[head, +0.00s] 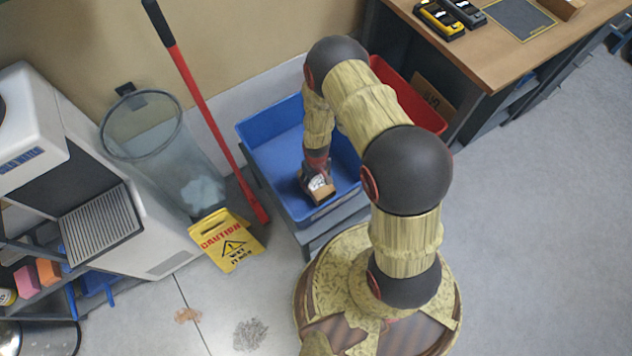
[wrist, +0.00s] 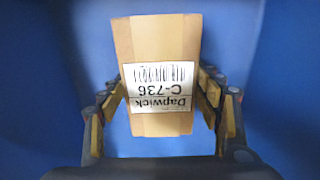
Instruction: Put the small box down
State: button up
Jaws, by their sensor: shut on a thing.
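The small box (wrist: 158,48) is brown cardboard with a white barcode label that reads Dapwick C-736, upside down in the wrist view. My gripper (wrist: 163,105) is shut on it, with one finger on each side. In the head view the small box (head: 324,196) shows at the end of my gripper (head: 317,186), inside the outline of the blue bin (head: 262,160). Blue bin surface fills the wrist view behind the box. I cannot tell whether the box touches the bin floor.
A red bin (head: 405,97) with a cardboard box (head: 433,97) stands behind my arm. A wooden desk (head: 480,50) is at upper right. Open floor lies at right.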

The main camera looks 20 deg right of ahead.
jog(key=shift+f, duration=0.2)
jog(key=o, duration=1.4)
jog(key=shift+o, duration=0.4)
